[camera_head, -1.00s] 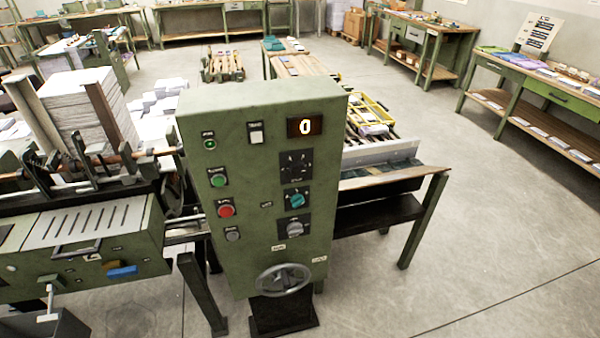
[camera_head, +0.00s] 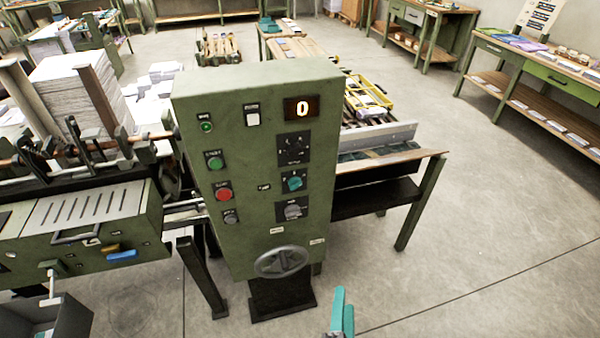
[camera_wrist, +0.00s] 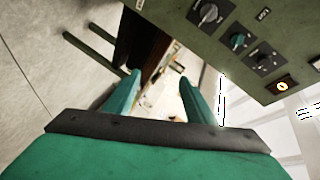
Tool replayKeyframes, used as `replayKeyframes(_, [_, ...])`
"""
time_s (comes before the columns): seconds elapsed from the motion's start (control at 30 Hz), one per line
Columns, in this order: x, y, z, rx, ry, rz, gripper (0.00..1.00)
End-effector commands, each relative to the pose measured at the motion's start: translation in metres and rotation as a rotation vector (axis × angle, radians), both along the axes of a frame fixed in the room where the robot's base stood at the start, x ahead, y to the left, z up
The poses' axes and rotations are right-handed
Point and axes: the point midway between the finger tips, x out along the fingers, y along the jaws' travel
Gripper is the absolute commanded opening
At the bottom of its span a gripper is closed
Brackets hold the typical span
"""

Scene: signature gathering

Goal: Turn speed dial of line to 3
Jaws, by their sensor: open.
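The green control panel (camera_head: 262,235) of the line stands upright in the middle of the head view, its display (camera_head: 302,108) showing 0. Its right column has a black dial (camera_head: 293,150), a teal knob (camera_head: 294,182) and a grey knob (camera_head: 293,210); their labels are too small to read. The wrist view shows the panel turned, with the grey knob (camera_wrist: 208,13), teal knob (camera_wrist: 238,40) and black dial (camera_wrist: 265,62) at upper right. My gripper (camera_wrist: 160,88) is open and empty, its teal fingers apart from the panel. It also shows low in the head view (camera_head: 342,310), below and right of the panel.
A handwheel (camera_head: 282,262) sticks out low on the panel. Green, red and grey buttons (camera_head: 223,194) sit in its left column. A side table (camera_head: 425,195) stands to the right and a slotted machine (camera_head: 85,215) to the left. Floor at the right is clear.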

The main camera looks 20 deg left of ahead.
Motion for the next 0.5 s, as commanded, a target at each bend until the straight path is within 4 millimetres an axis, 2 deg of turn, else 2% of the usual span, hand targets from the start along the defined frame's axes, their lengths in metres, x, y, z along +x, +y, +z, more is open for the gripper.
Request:
replayKeyframes(0.03, [0.016, 0.005, 0.011, 0.064, -0.006, 0.01, 0.5])
replayKeyframes(0.2, [0.059, 0.023, 0.044, 0.297, 0.015, 0.059, 0.5])
replayKeyframes(0.37, [0.093, 0.043, 0.084, 0.501, 0.048, 0.123, 0.5])
replayKeyframes(0.5, [0.116, 0.063, 0.124, 0.667, 0.088, 0.195, 0.5])
